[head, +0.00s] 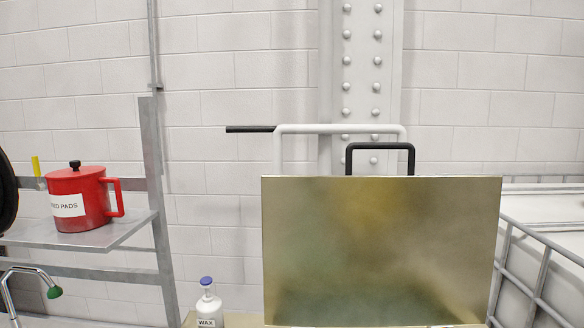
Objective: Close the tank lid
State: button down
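A brass-coloured, mirror-like panel (382,250) stands upright right of centre in the head view; it looks like the tank lid, standing open. A black U-shaped handle (380,147) rises above its top edge. Its face shows only a blurred, cloudy reflection. The tank is not clearly seen; a thin tan surface (240,320) shows at the bottom edge, left of the panel's foot. My gripper is not in view, so its distance from the panel and handle cannot be told.
A white pipe frame (340,129) with a black end stands behind the panel. A white bottle with a blue cap (208,303) is close to its left. A red lidded can (80,198) sits on a metal shelf (110,236). Metal rails (540,275) surround a white container (550,225) at right.

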aim_at(348, 251)
jog(key=u, duration=0.1)
jog(key=i, duration=1)
jog(key=z, duration=0.1)
